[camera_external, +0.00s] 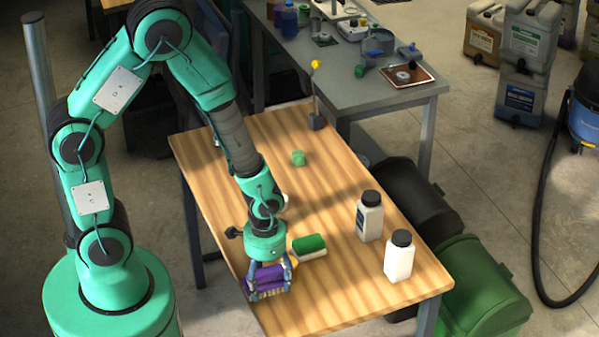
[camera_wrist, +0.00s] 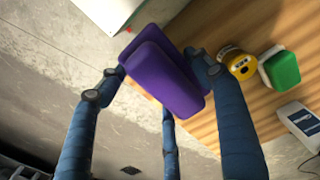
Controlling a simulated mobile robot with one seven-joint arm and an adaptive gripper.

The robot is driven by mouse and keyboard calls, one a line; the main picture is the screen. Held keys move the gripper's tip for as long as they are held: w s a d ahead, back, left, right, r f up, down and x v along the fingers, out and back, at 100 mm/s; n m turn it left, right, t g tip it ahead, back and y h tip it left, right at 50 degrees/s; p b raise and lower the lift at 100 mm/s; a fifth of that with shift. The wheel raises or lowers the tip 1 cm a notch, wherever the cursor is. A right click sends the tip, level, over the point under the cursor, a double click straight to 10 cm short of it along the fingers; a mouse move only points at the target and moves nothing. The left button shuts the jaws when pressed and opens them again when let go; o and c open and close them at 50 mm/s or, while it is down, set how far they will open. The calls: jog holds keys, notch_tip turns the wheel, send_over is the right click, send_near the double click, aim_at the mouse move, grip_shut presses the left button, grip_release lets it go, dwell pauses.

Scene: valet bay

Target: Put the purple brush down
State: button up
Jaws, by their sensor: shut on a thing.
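The purple brush (camera_external: 263,278) is held in my gripper (camera_external: 270,281) over the front left edge of the wooden table (camera_external: 330,180). In the wrist view the purple brush (camera_wrist: 165,75) lies between the blue fingers of my gripper (camera_wrist: 160,82), which are shut on it. The table edge and the floor show behind it there. I cannot tell whether the brush touches the tabletop. Its underside is hidden.
A green-topped brush (camera_external: 309,243) lies just right of my gripper. Two white bottles with black caps (camera_external: 370,217) (camera_external: 399,259) stand at the right edge. In the wrist view a round yellow thing (camera_wrist: 239,64) is near the fingers.

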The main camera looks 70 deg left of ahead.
jog(key=shift+w+a+r, duration=0.1)
jog(key=shift+a+r, duration=0.05)
jog(key=shift+r, duration=0.7)
jog(key=w+a+n+p, duration=0.15)
jog(key=w+a, duration=0.35)
jog(key=a, duration=0.6)
jog(key=w+a+n, duration=0.3)
jog(key=w+a, duration=0.1)
jog(key=a, duration=0.7)
jog(key=s+a+n, duration=0.3)
jog(key=a+n, duration=0.2)
jog(key=a, duration=1.9)
jog(key=shift+m, duration=0.25)
jog(key=shift+d+f+p, duration=0.15)
jog(key=shift+f+p, duration=0.05)
jog(key=shift+f, duration=1.1)
jog(key=shift+d+f+p, duration=0.15)
jog(key=shift+f, duration=1.15)
jog(key=w+a, duration=0.3)
jog(key=w, duration=0.1)
jog(key=w+a+f+b, duration=0.1)
jog(key=w+a, duration=0.2)
jog(key=a, duration=0.1)
jog(key=w+a, duration=0.3)
jog(key=w, duration=0.1)
jog(key=shift+w+a+f+b, duration=0.25)
jog(key=shift+w+a+b, duration=0.1)
jog(key=shift+a+b, duration=0.05)
